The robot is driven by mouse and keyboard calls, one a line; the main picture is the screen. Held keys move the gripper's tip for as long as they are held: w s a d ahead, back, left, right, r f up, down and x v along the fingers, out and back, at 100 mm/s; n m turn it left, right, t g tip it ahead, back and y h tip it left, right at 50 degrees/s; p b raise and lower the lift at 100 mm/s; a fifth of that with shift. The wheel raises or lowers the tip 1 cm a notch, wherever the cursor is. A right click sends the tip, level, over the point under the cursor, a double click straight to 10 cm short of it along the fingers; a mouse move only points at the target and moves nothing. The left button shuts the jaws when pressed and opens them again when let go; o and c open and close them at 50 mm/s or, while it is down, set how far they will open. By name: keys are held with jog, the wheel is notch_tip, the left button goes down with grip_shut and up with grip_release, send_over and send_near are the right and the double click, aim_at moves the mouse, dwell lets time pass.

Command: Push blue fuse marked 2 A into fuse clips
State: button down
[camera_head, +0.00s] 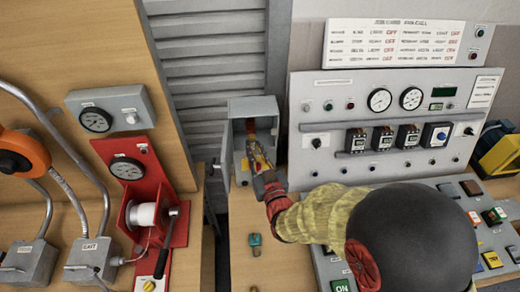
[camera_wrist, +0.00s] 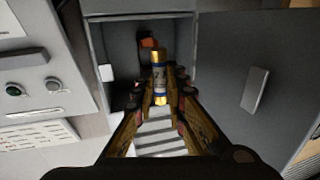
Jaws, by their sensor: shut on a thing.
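The fuse (camera_wrist: 160,75) has gold end caps and a blue band; its marking is too small to read. My gripper (camera_wrist: 160,92) is shut on the fuse's lower part, and its upper end sticks out beyond the fingertips. In the head view, my gripper (camera_head: 258,158) reaches into the open grey box (camera_head: 238,106) on the bench. The open box also shows in the wrist view (camera_wrist: 98,42), with the fuse in front of its dark inside. The fuse clips cannot be made out; I cannot tell whether the fuse touches anything.
The box's open door (camera_wrist: 238,75) stands at the right in the wrist view. An orange part (camera_wrist: 148,43) sits inside the box. A small teal-topped object (camera_head: 255,241) stands on the bench in front. A control panel (camera_head: 305,110) is to the right, a red winch stand (camera_head: 180,228) to the left.

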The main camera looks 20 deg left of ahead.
aim_at(253, 136)
jog(key=shift+b, duration=0.6)
jog(key=shift+w+d+b+x, duration=0.15)
jog(key=shift+b+x, duration=0.25)
jog(key=shift+x, duration=0.55)
jog(key=shift+w+d+b+x, duration=0.15)
jog(key=shift+b+x, duration=0.2)
jog(key=shift+x, duration=0.55)
jog(key=shift+w+d+b+x, duration=0.2)
jog(key=shift+b+x, duration=0.2)
jog(key=shift+x, duration=0.55)
jog(key=shift+b, duration=1.25)
jog(key=shift+w+d+b+x, duration=0.15)
jog(key=shift+b+x, duration=0.35)
jog(key=shift+x, duration=0.25)
jog(key=shift+w+d+b+x, duration=0.1)
jog(key=shift+b+x, duration=0.4)
jog(key=shift+x, duration=0.3)
jog(key=c, duration=1.7)
grip_release()
jog(key=v, duration=1.2)
